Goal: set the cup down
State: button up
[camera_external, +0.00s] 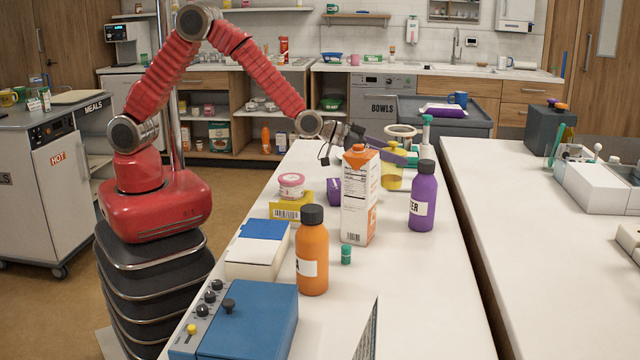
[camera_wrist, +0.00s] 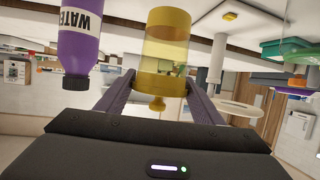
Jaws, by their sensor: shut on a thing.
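The cup (camera_external: 393,178) is yellow and see-through, with a yellow lid and a small knob or spout. It is over the far part of the long white table (camera_external: 445,300), behind the orange-and-white carton. The wrist view is upside down; there the cup (camera_wrist: 166,52) shows between the two fingers. My gripper (camera_wrist: 160,82) is shut on the cup near its lid. In the outside view my gripper (camera_external: 385,150) reaches in from the left, partly hidden by the carton. The cup looks upright and close to the tabletop; I cannot tell whether its base touches.
A purple water bottle (camera_external: 423,200) stands close to the cup, on its near right side. The carton (camera_external: 358,200) stands in front. A white ring-topped stand (camera_external: 402,131) and a green-topped dispenser (camera_external: 426,135) are behind. The table's right side is bare nearer the camera.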

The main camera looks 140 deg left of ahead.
aim_at(392, 171)
jog(key=shift+f, duration=0.75)
jog(key=shift+f, duration=1.85)
jog(key=shift+f, duration=0.1)
jog(key=o, duration=1.3)
jog(key=shift+o, duration=0.2)
jog(key=v, duration=1.2)
